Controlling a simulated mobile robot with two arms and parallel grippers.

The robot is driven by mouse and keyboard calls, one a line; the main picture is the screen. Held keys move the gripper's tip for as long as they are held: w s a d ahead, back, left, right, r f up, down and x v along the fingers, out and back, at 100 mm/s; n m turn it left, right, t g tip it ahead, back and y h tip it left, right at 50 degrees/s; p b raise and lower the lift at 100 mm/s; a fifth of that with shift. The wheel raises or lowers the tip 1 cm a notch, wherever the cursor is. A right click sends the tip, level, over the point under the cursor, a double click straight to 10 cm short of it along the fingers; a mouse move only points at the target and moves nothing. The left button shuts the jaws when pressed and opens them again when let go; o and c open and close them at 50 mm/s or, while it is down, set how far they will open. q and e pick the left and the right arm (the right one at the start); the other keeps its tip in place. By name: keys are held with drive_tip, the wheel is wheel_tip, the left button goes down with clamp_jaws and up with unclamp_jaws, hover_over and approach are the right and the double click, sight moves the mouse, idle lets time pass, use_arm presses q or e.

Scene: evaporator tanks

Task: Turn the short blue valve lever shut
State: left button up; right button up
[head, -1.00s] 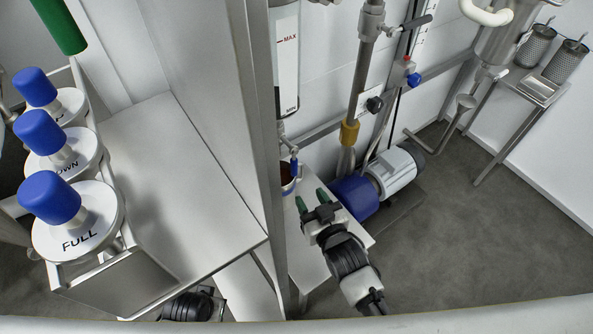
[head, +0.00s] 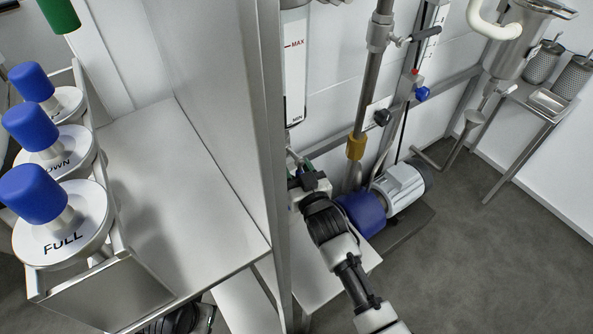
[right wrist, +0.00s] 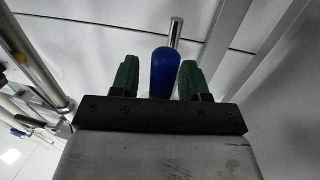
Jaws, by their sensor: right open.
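The short blue valve lever (right wrist: 165,76) shows in the right wrist view, a blue grip with a metal end pointing up. It lies between the two green fingers of my right gripper (right wrist: 158,78), which is open, with a gap showing on both sides. In the head view my right gripper (head: 304,170) is just below the sight glass (head: 294,78) marked MAX and MIN, and it hides the lever there.
A tall metal post (head: 265,150) stands close left of my right gripper. A blue and white motor pump (head: 385,195) and a vertical pipe with a yellow collar (head: 356,147) are to its right. Blue-knobbed units, one labelled FULL (head: 65,235), stand at left. Open floor lies at right.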

clamp_jaws()
idle(0.3)
use_arm(q)
drive_tip(key=shift+a, duration=0.1)
use_arm(e)
drive_tip(key=shift+w+d, duration=0.1)
